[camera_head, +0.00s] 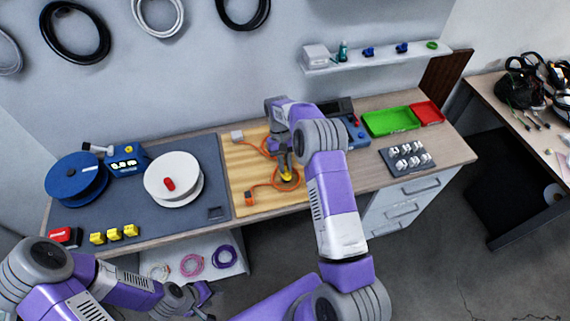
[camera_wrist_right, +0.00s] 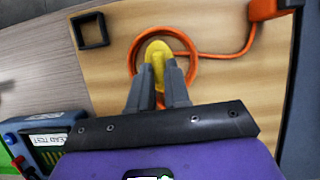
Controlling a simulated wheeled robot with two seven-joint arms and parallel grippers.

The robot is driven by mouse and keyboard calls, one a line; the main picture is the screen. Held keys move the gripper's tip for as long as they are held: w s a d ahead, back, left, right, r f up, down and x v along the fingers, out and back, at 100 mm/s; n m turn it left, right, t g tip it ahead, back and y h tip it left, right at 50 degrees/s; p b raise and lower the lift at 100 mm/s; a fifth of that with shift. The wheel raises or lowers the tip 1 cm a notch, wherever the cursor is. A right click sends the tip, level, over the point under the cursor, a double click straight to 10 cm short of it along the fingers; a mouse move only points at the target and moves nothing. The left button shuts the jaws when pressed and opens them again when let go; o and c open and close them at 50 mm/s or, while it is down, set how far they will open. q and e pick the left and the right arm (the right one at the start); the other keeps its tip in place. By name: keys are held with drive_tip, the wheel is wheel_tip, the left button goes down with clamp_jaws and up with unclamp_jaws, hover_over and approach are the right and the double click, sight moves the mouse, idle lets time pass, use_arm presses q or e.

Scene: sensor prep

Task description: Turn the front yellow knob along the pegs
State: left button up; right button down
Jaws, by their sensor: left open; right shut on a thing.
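The front yellow knob (camera_wrist_right: 157,52) is on the wooden board (camera_wrist_right: 110,75), inside a loop of orange cable (camera_wrist_right: 192,72). It also shows in the head view (camera_head: 287,177), partly hidden by my gripper. My right gripper (camera_wrist_right: 160,72) points down at the board and is shut on the knob, one finger on each side. In the head view my right gripper (camera_head: 284,163) is mostly covered by its own arm. I cannot make out the pegs. My left gripper (camera_head: 190,300) is open and empty at the bottom, in front of the table and away from the board.
A white spool (camera_head: 185,192) and a blue spool (camera_head: 75,182) stand on the grey mat to the left. Several yellow blocks (camera_head: 115,235) sit at the mat's front. Green (camera_head: 390,120) and red (camera_head: 428,112) trays lie to the right. A black square frame (camera_wrist_right: 90,30) lies near the board's edge.

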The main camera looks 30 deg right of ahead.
drive_tip(key=c, duration=1.1)
unclamp_jaws()
drive_tip(key=shift+v, duration=3.8)
